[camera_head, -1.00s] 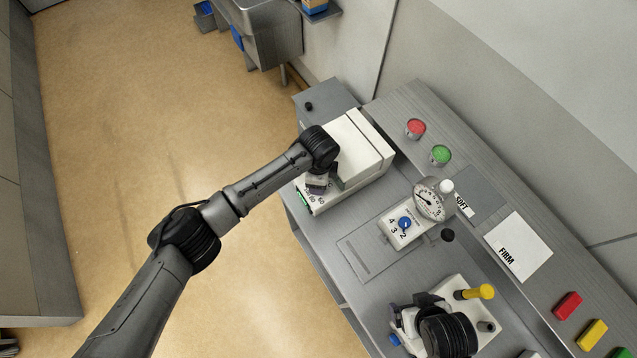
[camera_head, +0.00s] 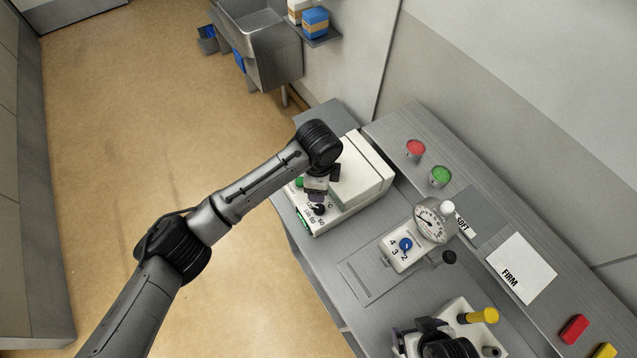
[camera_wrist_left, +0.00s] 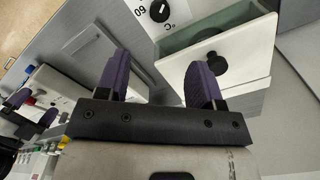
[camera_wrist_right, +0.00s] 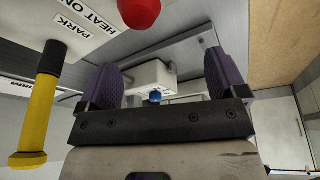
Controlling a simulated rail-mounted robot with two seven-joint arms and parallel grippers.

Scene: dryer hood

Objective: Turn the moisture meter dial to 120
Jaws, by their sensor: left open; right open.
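The white box (camera_head: 360,172), which I take to be the moisture meter, stands at the back left of the bench. Its dial (camera_head: 318,209) is a black knob beside numbers and a C; in the left wrist view the dial (camera_wrist_left: 159,11) has a white pointer mark, with "60" readable near it. I cannot read its setting. My left gripper (camera_head: 316,193) is over the dial's panel, open and empty; in the left wrist view the dial lies beyond the left gripper's (camera_wrist_left: 160,80) fingertips, apart from them. My right gripper (camera_wrist_right: 163,78) is open and empty, and mostly hidden by its arm in the head view.
A white unit with a blue knob (camera_head: 405,244) and a round gauge (camera_head: 430,218) stands mid-bench. A yellow handle (camera_head: 482,315) is close to my right arm; a red knob (camera_wrist_right: 139,10) shows in the right wrist view. Red (camera_head: 415,149) and green (camera_head: 440,176) buttons sit behind.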

